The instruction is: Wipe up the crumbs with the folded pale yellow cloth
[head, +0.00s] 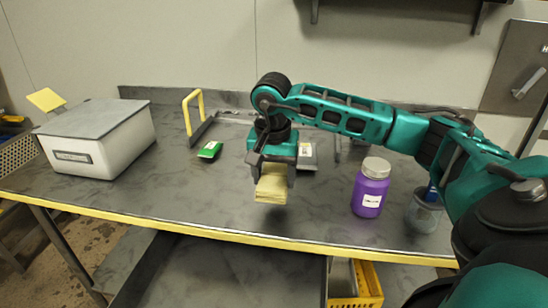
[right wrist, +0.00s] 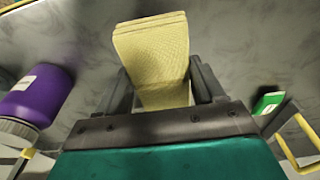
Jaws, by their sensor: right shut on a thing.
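The folded pale yellow cloth (head: 271,188) is in my right gripper (head: 273,174), over the front middle of the grey marbled table (head: 160,190). The gripper points down and is shut on the cloth, with a dark finger on either side. In the right wrist view the cloth (right wrist: 153,48) stands out beyond the fingers of the right gripper (right wrist: 160,84). I cannot tell whether its lower edge touches the table. I cannot make out any crumbs; the arm and cloth hide part of the tabletop. My left gripper is not in view.
A purple jar (head: 370,190) and a clear container (head: 424,212) stand to the right. A grey-lidded white box (head: 105,150) is far left. The table's yellow front edge (head: 200,229) is close; the left-front surface is clear.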

